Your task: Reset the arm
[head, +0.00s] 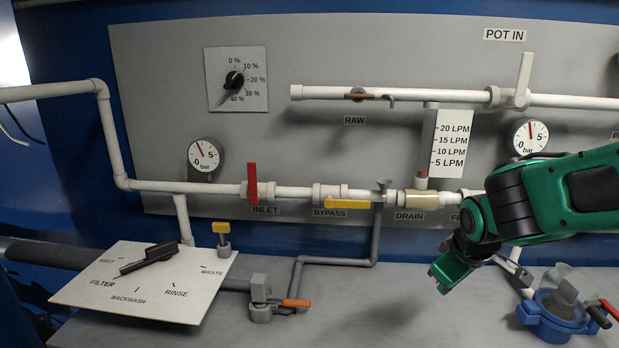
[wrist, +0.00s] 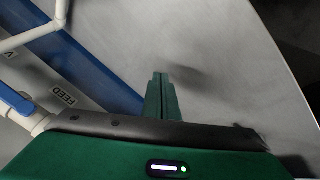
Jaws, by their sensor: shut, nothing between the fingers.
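My green arm comes in from the right in the head view. My gripper (head: 440,281) points down and to the left over the grey bench, apart from the pipes and valves. In the wrist view the two green fingers (wrist: 161,82) lie together with nothing between them. The bench surface shows beyond the fingertips. My forearm hides part of the panel and piping around the FEED label.
The panel carries a red INLET handle (head: 252,181), a yellow BYPASS handle (head: 347,204) and two gauges. A selector plate (head: 75,291) is at the left, an orange-handled valve (head: 296,303) near it. A blue-based housing (head: 545,326) stands at right. The middle bench is clear.

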